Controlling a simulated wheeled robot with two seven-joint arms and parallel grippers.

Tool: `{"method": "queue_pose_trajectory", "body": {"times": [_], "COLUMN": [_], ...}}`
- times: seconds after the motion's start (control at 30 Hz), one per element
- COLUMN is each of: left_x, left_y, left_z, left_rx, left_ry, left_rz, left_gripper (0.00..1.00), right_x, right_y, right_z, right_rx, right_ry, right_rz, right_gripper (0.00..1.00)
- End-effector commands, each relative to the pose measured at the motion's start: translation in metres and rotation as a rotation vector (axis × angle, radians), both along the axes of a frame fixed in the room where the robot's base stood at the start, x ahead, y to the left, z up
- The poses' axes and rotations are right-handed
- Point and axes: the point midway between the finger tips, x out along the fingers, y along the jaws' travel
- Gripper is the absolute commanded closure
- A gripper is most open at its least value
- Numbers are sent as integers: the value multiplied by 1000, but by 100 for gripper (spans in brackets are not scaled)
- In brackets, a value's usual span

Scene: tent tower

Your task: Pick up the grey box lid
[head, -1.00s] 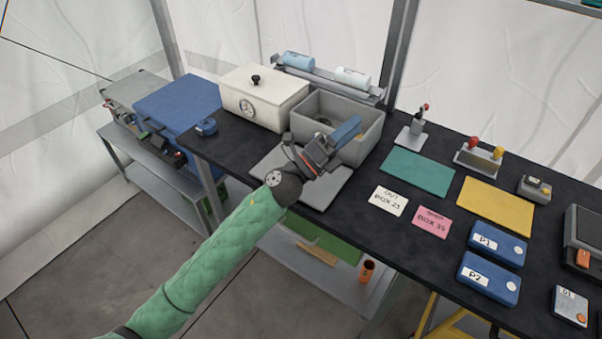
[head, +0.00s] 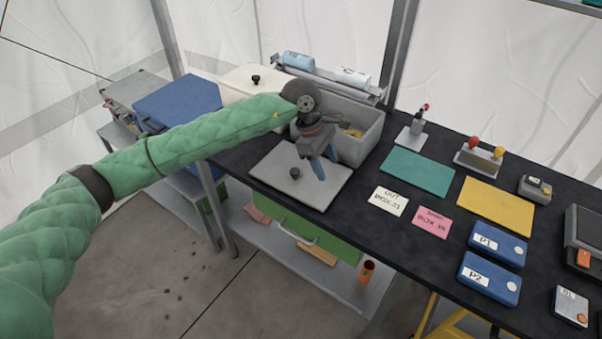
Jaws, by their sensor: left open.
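The grey box lid (head: 275,184) lies flat on the black table in front of the open grey box. It has a small dark round knob (head: 295,173) near its middle. The open grey box (head: 372,140) stands behind it, with something yellowish inside, partly hidden by my arm. My left gripper (head: 322,168) points down above the right half of the lid, to the right of the knob. It is open, with blue fingers and nothing between them. Whether the fingertips touch the lid cannot be told. My right gripper is not in view.
A white box with a black knob (head: 256,78) stands at the back left, partly behind my arm. A green mat (head: 418,171), a yellow mat (head: 495,205), a white card (head: 388,201) and a pink card (head: 432,221) lie to the right. Blue boxes (head: 490,279) lie further right.

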Motion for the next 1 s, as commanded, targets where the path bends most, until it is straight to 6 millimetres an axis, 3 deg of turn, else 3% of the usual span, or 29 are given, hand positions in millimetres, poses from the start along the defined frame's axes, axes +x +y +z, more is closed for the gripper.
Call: {"method": "queue_pose_trajectory", "body": {"times": [0.1,0.3,0.4,0.5,0.83,1.0], "left_x": [27,48,50,50,49,47], "left_y": [36,69,74,74,75,77], "left_z": [5,13,10,1,-14,-24], "left_rx": [172,326,346,347,344,345], "left_ry": [-81,-139,-145,-144,-144,-142], "left_rz": [-28,-43,-43,-44,-45,-44], "left_gripper": [47,47,47,47,47,47], "right_x": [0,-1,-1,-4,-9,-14], "right_y": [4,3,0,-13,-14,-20], "right_z": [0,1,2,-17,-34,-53], "right_rx": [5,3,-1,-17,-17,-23], "right_ry": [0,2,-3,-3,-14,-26], "right_rz": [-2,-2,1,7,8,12], "right_gripper": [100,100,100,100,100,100]}}
